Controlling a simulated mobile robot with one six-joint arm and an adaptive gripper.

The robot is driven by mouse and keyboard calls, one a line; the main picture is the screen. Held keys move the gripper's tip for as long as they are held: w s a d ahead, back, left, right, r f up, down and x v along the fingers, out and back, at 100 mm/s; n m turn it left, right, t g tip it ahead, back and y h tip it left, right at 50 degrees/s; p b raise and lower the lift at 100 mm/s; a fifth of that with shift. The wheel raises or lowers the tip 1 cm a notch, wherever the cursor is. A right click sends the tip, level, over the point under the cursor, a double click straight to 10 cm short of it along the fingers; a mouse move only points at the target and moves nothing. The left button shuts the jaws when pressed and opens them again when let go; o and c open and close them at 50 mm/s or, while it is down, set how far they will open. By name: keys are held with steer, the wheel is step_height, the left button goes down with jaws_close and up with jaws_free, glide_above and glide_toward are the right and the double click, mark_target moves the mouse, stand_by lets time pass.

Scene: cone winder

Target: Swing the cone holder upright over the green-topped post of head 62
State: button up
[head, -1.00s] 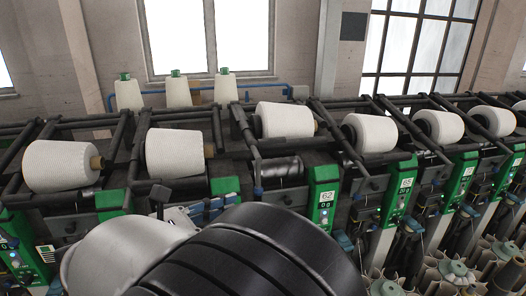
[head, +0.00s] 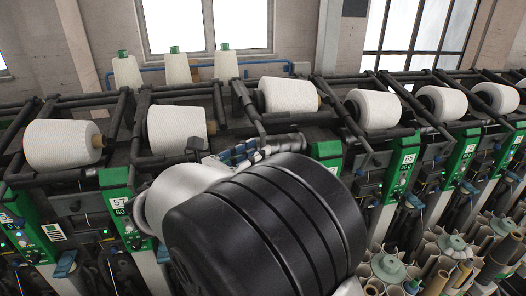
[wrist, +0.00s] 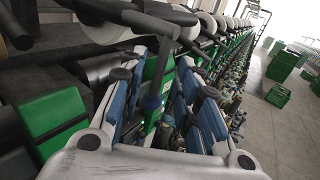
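The cone holder (head: 250,108) of head 62 is a dark frame bearing a white cone (head: 288,96). Its lever shows in the wrist view as a dark bar (wrist: 164,65) that hangs down to a small bluish end between my fingers. My gripper (head: 242,153) is by the lower end of this lever in the head view. In the wrist view my gripper (wrist: 165,100) is open, blue-padded fingers apart on either side of the bar; contact cannot be told. The green-topped post (head: 326,150) of head 62 shows only its top; my arm hides the rest.
Neighbouring heads with white cones stand close on both sides, such as the cone on the left (head: 176,129) and right (head: 374,108). A green post marked 57 and 60 (head: 119,203) is left of my arm. Spare cones (head: 176,67) stand behind.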

steer(key=shift+x, duration=1.65)
steer(key=shift+c, duration=0.6)
jaws_close()
